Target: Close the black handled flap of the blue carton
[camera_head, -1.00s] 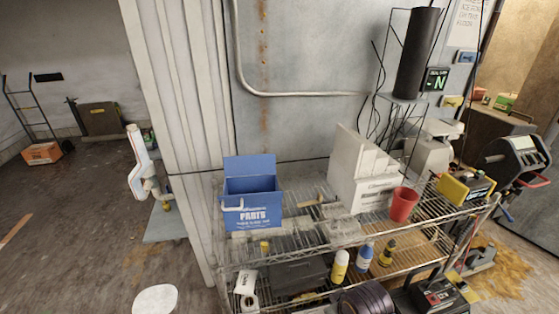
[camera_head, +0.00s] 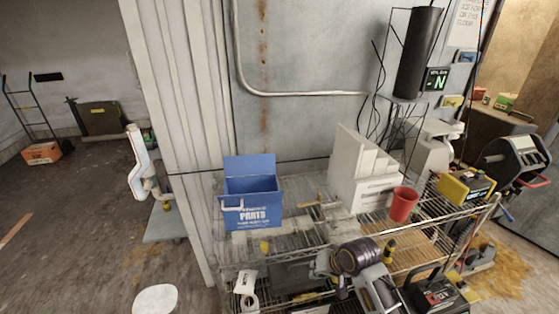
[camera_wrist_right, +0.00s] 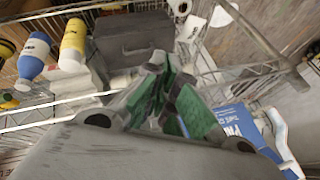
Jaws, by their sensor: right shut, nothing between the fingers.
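The blue carton (camera_head: 252,213) with white "PARTS" lettering stands upright on the left of the wire rack's top shelf. Its blue flap (camera_head: 249,167) stands up at the back, so the top is open. My left gripper is not in view.
A white file holder (camera_head: 362,185), a red cup (camera_head: 404,205) and a yellow device (camera_head: 466,188) stand on the top shelf right of the carton. Lower shelves hold a grey box (camera_wrist_right: 133,38) and bottles (camera_wrist_right: 73,45). The wall is close behind the carton.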

